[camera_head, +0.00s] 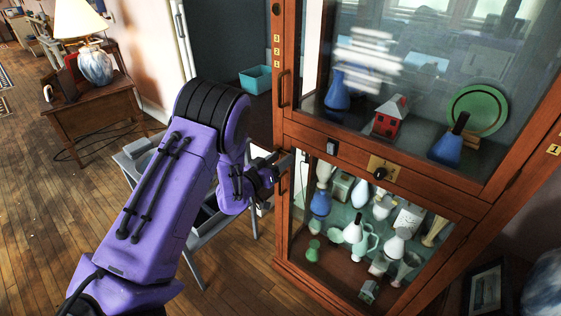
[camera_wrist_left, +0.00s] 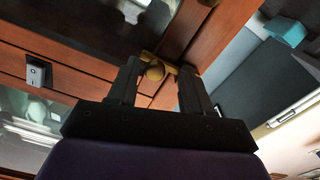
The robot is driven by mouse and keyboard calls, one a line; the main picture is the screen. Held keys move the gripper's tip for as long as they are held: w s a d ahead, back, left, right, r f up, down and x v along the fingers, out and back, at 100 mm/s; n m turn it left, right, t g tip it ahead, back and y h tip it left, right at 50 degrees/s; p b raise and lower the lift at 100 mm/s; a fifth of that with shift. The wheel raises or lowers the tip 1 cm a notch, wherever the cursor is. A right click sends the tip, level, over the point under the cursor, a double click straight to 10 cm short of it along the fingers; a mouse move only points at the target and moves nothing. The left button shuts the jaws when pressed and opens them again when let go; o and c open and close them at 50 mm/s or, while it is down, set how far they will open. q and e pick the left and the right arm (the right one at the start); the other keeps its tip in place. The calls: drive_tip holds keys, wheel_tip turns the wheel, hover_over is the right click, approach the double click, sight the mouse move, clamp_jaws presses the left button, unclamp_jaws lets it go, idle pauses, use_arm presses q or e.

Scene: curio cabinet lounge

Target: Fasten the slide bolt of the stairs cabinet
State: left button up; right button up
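The wooden cabinet (camera_head: 289,126) has an upper glass door and a lower glass door. In the left wrist view a brass bolt with a round knob (camera_wrist_left: 155,71) sits on its wood, at a seam between panels. My left gripper (camera_head: 279,168) is at the cabinet's left edge, near the middle rail, and hides this spot in the head view. In the left wrist view the left gripper (camera_wrist_left: 158,64) is open, with one finger on each side of the knob. I cannot tell whether the fingers touch it. My right gripper is not in view.
The middle rail carries a grey box (camera_head: 332,148) and a brass plate with a dark knob (camera_head: 383,168). Vases and ornaments stand behind the glass. A grey table (camera_head: 193,240) is under my left arm. A lamp (camera_head: 95,66) stands on a desk at the left.

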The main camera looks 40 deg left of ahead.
use_arm(q)
drive_tip(key=shift+s, duration=0.1)
drive_tip(key=s+b, duration=0.2)
drive_tip(key=s, duration=0.8)
drive_tip(key=shift+s+a, duration=0.15)
drive_tip(key=shift+a, duration=0.25)
drive_tip(key=shift+f, duration=0.1)
drive_tip(key=s+d+f+n+g+y+p, duration=0.15)
drive_tip(key=s+f+g, duration=0.25)
drive_tip(key=f, duration=0.4)
drive_tip(key=s+f+n+g+y+b, duration=0.1)
drive_tip(key=s+f+n+g+y, duration=0.2)
drive_tip(key=f, duration=0.4)
drive_tip(key=s+d+f+g, duration=0.2)
drive_tip(key=s+f, duration=0.1)
drive_tip(key=s, duration=0.3)
drive_tip(key=s+d+f+g+p, duration=0.1)
drive_tip(key=s+d+f+g, duration=0.2)
drive_tip(key=s, duration=0.4)
drive_tip(key=s+d+f+g, duration=0.2)
drive_tip(key=s+f, duration=0.2)
drive_tip(key=s, duration=0.3)
drive_tip(key=shift+s+d+f+g+p, duration=0.25)
drive_tip(key=shift+d+g+p, duration=0.1)
drive_tip(key=shift+g+p, duration=0.05)
